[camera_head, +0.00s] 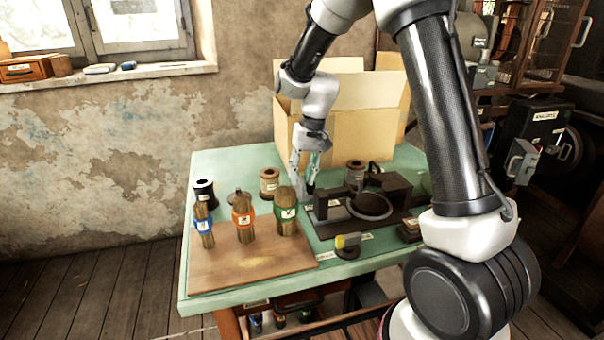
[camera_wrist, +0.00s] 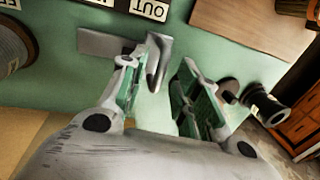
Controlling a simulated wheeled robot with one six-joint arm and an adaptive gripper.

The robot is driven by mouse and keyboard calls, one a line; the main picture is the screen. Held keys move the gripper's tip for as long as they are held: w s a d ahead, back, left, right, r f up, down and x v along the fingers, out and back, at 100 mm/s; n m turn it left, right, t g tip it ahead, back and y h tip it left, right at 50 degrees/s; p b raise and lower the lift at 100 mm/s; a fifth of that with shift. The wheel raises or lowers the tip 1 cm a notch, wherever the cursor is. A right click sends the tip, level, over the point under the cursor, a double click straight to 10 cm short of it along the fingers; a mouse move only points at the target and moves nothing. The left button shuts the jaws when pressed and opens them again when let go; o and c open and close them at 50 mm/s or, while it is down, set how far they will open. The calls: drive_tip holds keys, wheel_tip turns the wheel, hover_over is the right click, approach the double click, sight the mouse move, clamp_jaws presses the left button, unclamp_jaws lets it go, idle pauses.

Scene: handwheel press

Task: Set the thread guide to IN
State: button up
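My gripper (camera_head: 308,172) is lowered behind the bundles, at the left rear of the dark press. In the wrist view its two green-padded fingers (camera_wrist: 163,92) stand apart. A small grey hooked piece (camera_wrist: 158,62) stands between them, nearer the left finger; I cannot tell whether they touch. It looks like the thread guide. A flat grey plate (camera_wrist: 103,43) lies beside it. A white OUT label (camera_wrist: 149,9) is at the top of the wrist view. No IN label can be read. In the head view the gripper largely hides the guide.
The dark press (camera_head: 372,206) stands to the right of my gripper. Several tied bundles stand on or by the wooden board (camera_head: 240,265). Spools (camera_head: 269,182) stand near the gripper, and an open cardboard box (camera_head: 358,118) is behind it.

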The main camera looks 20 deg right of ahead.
clamp_jaws()
drive_tip(key=d, duration=0.8)
drive_tip(key=shift+d, duration=0.2)
unclamp_jaws()
drive_tip(key=shift+d, duration=0.15)
wheel_tip(320, 180, up, 12)
drive_tip(key=d, duration=0.2)
drive_tip(key=shift+d+f, duration=0.1)
drive_tip(key=shift+d, duration=0.05)
idle(0.3)
